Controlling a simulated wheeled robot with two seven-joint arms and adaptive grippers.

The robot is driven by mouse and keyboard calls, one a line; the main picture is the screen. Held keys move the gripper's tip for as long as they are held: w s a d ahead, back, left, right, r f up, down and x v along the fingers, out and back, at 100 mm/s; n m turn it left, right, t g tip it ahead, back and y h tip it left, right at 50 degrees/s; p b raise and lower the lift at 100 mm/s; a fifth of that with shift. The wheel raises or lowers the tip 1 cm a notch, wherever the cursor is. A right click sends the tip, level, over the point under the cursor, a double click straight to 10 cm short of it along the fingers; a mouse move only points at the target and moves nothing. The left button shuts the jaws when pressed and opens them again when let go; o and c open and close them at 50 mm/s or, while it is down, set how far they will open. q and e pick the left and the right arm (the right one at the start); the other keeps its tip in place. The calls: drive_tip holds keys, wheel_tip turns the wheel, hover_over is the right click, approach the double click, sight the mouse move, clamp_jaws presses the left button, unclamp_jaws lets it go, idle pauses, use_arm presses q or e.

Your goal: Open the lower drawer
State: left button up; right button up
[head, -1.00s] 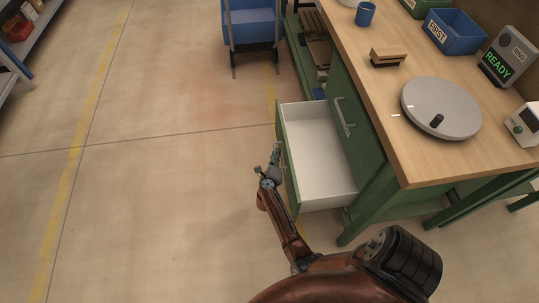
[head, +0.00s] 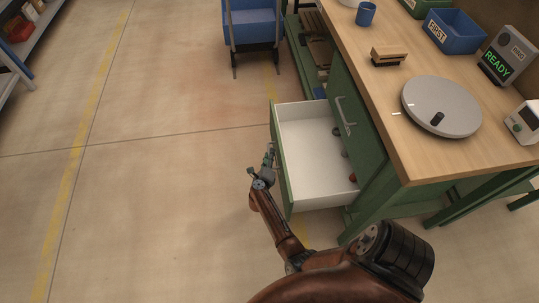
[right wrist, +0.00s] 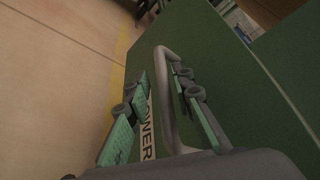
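The lower drawer (head: 310,150) stands pulled out of the green bench, its white inside showing. Several small round items, one reddish (head: 352,177), lie toward its inner side. My right gripper (head: 268,160) is at the outer face of the drawer front. In the right wrist view the grey bar handle (right wrist: 168,100) runs between the fingers of my right gripper (right wrist: 163,85). The fingers look apart, with a gap on the left of the bar; contact on the right is unclear. A partly hidden label (right wrist: 148,130) reads "OWER". My left gripper is not in view.
Above the drawer is a green front with another handle (head: 345,115). The wooden bench top (head: 390,110) carries a round grey disc (head: 440,105), a blue bin (head: 455,32) and a "READY" display (head: 505,58). Floor to the left is clear.

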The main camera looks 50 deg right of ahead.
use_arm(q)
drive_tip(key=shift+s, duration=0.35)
use_arm(e)
drive_tip(key=shift+o, duration=0.3)
drive_tip(key=shift+r, duration=0.1)
drive_tip(key=shift+r, duration=0.3)
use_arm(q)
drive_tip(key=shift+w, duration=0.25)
use_arm(e)
wheel_tip(320, 180, up, 9)
drive_tip(key=shift+d+r, duration=0.1)
drive_tip(key=shift+r, duration=0.1)
drive_tip(key=shift+r, duration=0.1)
